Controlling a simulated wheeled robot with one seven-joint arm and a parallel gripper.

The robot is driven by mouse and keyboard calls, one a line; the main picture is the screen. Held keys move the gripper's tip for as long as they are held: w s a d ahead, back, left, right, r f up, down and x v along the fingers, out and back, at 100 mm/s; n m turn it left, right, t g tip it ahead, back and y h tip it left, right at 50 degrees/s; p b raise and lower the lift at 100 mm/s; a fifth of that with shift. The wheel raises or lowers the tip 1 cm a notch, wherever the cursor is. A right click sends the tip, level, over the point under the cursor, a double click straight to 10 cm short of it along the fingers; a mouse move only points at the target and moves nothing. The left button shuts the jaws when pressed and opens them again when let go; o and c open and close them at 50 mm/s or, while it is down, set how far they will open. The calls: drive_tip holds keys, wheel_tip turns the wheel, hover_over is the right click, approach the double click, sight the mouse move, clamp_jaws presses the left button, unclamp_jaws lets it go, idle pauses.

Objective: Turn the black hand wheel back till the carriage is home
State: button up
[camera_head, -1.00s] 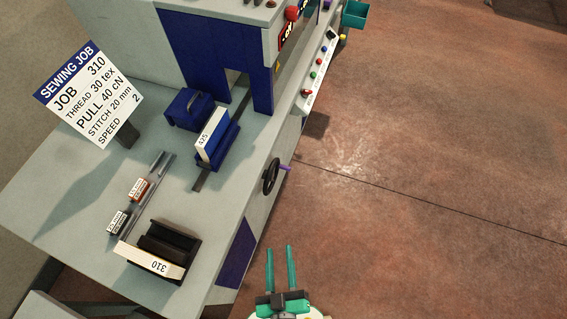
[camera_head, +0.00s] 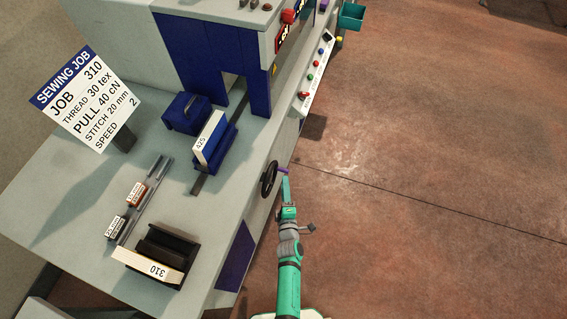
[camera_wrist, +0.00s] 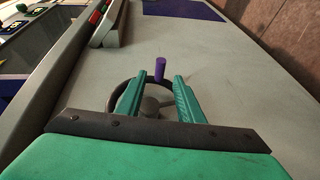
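The black hand wheel (camera_head: 268,180) is on the front side of the machine table, with a purple handle (camera_head: 283,170) sticking out from its upper part. In the wrist view the wheel (camera_wrist: 151,107) lies beyond the fingers, and its purple handle (camera_wrist: 160,69) stands between and past the fingertips. My gripper (camera_head: 286,180) is just below the handle in the head view. In the wrist view its green fingers (camera_wrist: 156,80) are apart with nothing between their pads. The blue carriage (camera_head: 220,146) holds a white block marked 425 and sits on a dark rail by the blue machine head.
A sign (camera_head: 88,98) reads job 310. A dark holder (camera_head: 162,247) with a block marked 310 stands at the table's front. Two small labelled pieces lie by a metal rail (camera_head: 157,172). A button panel (camera_head: 318,70) is further back. The floor to the right is clear.

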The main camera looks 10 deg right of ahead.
drive_tip(key=w+f, duration=0.1)
drive_tip(key=w, duration=1)
drive_tip(key=shift+w+d+f, duration=0.3)
drive_tip(key=shift+w+f, duration=0.05)
drive_tip(key=shift+f, duration=0.05)
clamp_jaws()
